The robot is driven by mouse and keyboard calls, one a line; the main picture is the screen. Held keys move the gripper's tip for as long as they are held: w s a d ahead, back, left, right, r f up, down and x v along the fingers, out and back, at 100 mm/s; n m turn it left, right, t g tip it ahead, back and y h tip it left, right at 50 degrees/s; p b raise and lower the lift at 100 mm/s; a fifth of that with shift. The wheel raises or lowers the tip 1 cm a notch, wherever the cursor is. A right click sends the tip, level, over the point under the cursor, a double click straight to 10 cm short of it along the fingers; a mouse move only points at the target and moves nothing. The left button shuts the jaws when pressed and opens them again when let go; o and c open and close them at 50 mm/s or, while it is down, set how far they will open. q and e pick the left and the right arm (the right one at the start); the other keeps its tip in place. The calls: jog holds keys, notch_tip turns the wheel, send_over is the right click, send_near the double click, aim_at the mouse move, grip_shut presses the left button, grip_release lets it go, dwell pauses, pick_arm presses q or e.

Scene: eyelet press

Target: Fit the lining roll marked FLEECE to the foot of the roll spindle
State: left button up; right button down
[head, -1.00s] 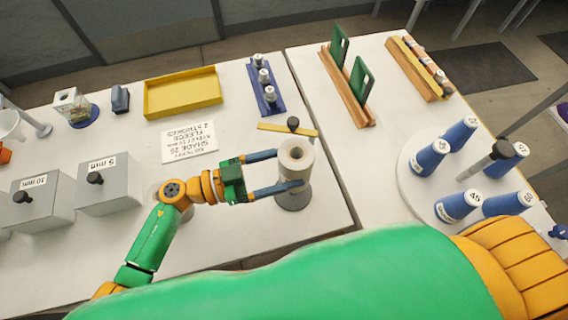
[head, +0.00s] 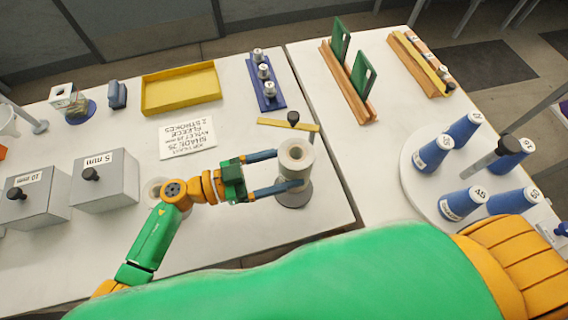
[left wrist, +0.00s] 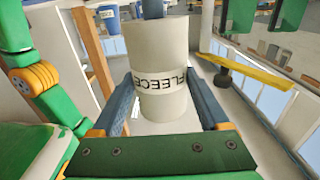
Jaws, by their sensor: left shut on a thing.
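The lining roll (head: 296,162) is a pale cylinder with a dark hole in its top. In the left wrist view the roll (left wrist: 160,100) carries an upside-down FLEECE label. My left gripper (head: 287,170) is shut on the roll, one blue finger on each side. The roll stands over a round grey foot (head: 294,199), which shows just below it and seems to belong to the spindle. The roll hides the spindle's shaft, and I cannot tell whether the roll touches the foot. My right gripper is out of view.
A yellow bar with a black knob (head: 292,118) is close behind the roll. A card (head: 187,138), a yellow tray (head: 182,91) and a blue rack (head: 277,103) lie farther back. Grey boxes (head: 105,190) stand left. Blue cones (head: 464,203) stand on a round white plate at right.

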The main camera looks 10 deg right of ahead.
aim_at(280, 177)
pick_arm(q)
jog(key=shift+s+d+f+b, duration=0.15)
jog(key=shift+f+b, duration=0.15)
jog(key=shift+f, duration=0.15)
jog(key=shift+f, duration=0.1)
jog(key=shift+a+f+b, duration=0.2)
jog(key=shift+f+b, duration=0.1)
jog(key=shift+f+b, duration=0.8)
jog(key=shift+f, duration=0.15)
jog(key=o, duration=1.4)
notch_tip(280, 177, up, 5)
jog(key=p, duration=0.5)
jog(key=shift+r+p, duration=0.15)
jog(key=shift+p, duration=0.25)
